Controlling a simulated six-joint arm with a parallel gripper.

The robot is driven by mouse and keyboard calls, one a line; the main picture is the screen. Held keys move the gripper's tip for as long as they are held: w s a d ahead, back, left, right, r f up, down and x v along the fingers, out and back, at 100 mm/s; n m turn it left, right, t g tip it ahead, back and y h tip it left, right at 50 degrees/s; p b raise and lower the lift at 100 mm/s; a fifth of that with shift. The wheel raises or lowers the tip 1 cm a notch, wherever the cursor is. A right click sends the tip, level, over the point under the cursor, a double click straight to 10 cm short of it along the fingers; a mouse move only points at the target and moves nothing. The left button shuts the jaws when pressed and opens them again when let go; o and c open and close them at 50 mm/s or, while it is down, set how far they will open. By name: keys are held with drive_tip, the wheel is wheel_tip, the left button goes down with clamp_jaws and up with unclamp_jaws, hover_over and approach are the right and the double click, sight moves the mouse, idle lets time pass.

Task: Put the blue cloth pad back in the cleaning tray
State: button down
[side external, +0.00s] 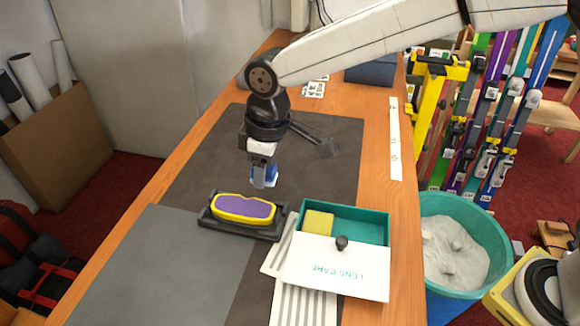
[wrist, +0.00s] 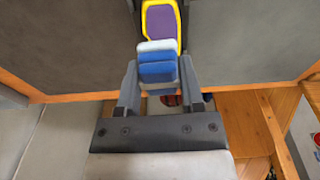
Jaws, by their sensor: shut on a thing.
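In the wrist view, the pad (wrist: 158,72) shows blue with pale layers between the two fingers. The teal tray (side external: 375,211), which I take for the cleaning tray, stands to the right and nearer the camera. A yellow block (side external: 318,223) sits in its left part. A white lid (side external: 336,266) marked LENS CARE, with a dark knob, covers the near part of the tray. The tray's far part shows open.
Striped papers (side external: 303,305) lie under the lid's left side. A white ruler strip (side external: 395,140) lies along the right bench edge. A teal bin (side external: 480,215) stands beyond that edge.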

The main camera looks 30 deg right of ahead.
drive_tip(key=shift+s+d, duration=0.1)
drive_tip(key=s+d+n, duration=0.2)
drive_tip(key=d+n, duration=0.1)
drive_tip(key=n, duration=0.1)
drive_tip(key=n+g, duration=0.2)
drive_tip(key=n, duration=1.2)
hover_over(357, 241)
wheel_tip(357, 241, down, 3)
drive_tip(key=shift+d+f, duration=0.1)
drive_tip(key=shift+f, duration=0.05)
drive_tip(key=shift+f, duration=0.15)
drive_tip(key=shift+f, duration=3.85)
drive_tip(key=shift+f, duration=0.15)
drive_tip(key=shift+c, duration=1.1)
unclamp_jaws()
drive_tip(key=shift+w, duration=0.1)
